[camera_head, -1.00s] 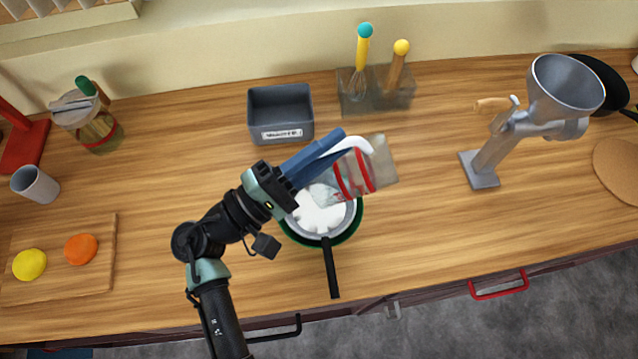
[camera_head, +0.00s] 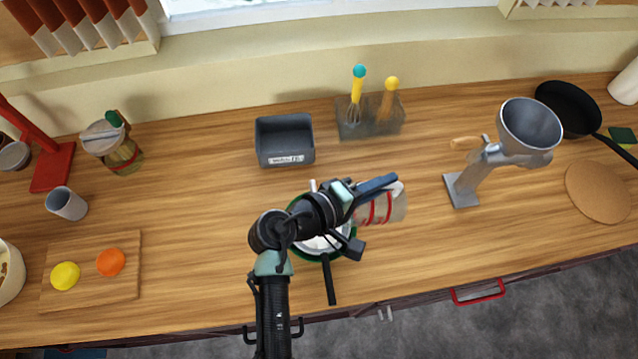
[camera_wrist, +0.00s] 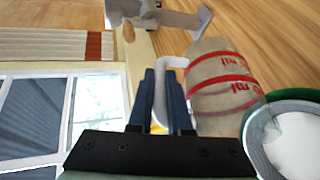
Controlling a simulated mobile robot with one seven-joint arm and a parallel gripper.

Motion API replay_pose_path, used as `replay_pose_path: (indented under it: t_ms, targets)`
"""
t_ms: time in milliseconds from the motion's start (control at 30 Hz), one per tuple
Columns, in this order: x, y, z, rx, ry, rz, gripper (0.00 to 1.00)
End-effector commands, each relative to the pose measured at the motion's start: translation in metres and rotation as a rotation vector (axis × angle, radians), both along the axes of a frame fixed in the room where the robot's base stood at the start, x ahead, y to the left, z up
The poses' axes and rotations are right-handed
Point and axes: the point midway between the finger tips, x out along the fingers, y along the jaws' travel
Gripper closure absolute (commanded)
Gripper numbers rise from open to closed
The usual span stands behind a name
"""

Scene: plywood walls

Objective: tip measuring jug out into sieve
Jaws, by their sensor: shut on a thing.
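The measuring jug (camera_head: 382,205) is clear with red bands and lies on its side in the air in the head view. My gripper (camera_head: 388,182) is shut on its white handle. In the wrist view, my gripper (camera_wrist: 164,95) has its blue fingers around the handle, and the jug (camera_wrist: 222,85) shows red markings. The sieve (camera_head: 318,245) sits over a green-rimmed bowl, with its black handle toward the front edge. My arm hides much of it. White stuff lies in the sieve (camera_wrist: 256,135) in the wrist view. The jug is right beside the sieve there.
A grey bin (camera_head: 285,140) and a utensil holder (camera_head: 370,118) stand behind. A grey grinder (camera_head: 485,160) stands to the right. A cutting board (camera_head: 90,275) with a lemon and an orange lies at the left. The counter between is mostly clear.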

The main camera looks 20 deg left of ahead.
Motion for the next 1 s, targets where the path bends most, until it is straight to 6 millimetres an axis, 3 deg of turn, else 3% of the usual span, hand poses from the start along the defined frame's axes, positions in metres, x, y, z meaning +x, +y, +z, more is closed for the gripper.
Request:
replay_pose_path:
  t_ms: [67, 300, 500, 1000]
  targets:
    - [0.006, -0.01, 0.003, 0.04, 0.023, -0.005, 1.0]
    - [0.016, -0.024, -0.015, 0.188, 0.122, -0.005, 1.0]
    - [0.022, -0.034, -0.031, 0.305, 0.199, -0.007, 1.0]
    - [0.036, -0.053, -0.049, 0.559, 0.364, -0.008, 1.0]
